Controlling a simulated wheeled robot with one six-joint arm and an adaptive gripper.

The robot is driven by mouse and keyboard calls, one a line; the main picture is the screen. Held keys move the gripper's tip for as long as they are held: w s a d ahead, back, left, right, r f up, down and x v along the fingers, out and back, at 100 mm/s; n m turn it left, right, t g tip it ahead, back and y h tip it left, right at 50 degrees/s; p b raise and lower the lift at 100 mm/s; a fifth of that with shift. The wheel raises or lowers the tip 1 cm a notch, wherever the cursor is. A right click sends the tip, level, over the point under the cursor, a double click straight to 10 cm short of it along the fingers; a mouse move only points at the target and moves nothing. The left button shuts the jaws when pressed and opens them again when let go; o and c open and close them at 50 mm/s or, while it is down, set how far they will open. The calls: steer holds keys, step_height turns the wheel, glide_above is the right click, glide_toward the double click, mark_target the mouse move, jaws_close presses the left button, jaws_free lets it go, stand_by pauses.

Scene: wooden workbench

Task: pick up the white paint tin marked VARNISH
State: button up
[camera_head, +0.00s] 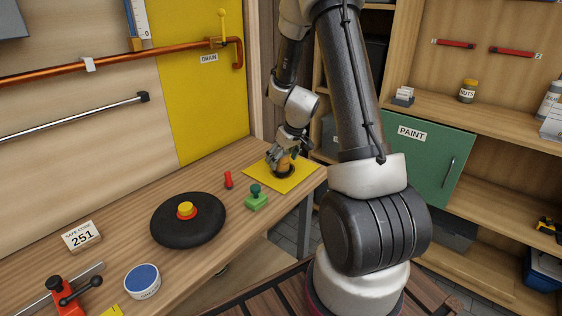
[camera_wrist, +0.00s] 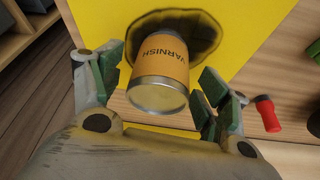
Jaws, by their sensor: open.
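A tin marked VARNISH (camera_wrist: 162,55) stands between my fingers in the wrist view, its lid toward the camera. Its label looks orange rather than white, and its lid is pale metal. In the head view the tin (camera_head: 285,164) shows as a small orange patch, partly hidden by my gripper (camera_head: 284,155). My gripper in the wrist view (camera_wrist: 162,72) is open, with one green-padded finger on each side of the tin. I cannot tell whether either finger touches it. The tin is on a dark round patch (camera_wrist: 207,36) on a yellow sheet (camera_head: 300,180).
A red-handled item (camera_wrist: 267,113) lies right of the sheet. A green stamp-like object (camera_head: 256,201) and a black disc with a button (camera_head: 187,220) are nearby. A white tin with a blue lid (camera_head: 142,281) stands at the front left; its text is unreadable.

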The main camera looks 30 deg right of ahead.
steer(key=shift+w+f, duration=0.2)
steer(key=shift+f, duration=0.3)
steer(key=shift+c, duration=0.2)
steer(key=c, duration=1.2)
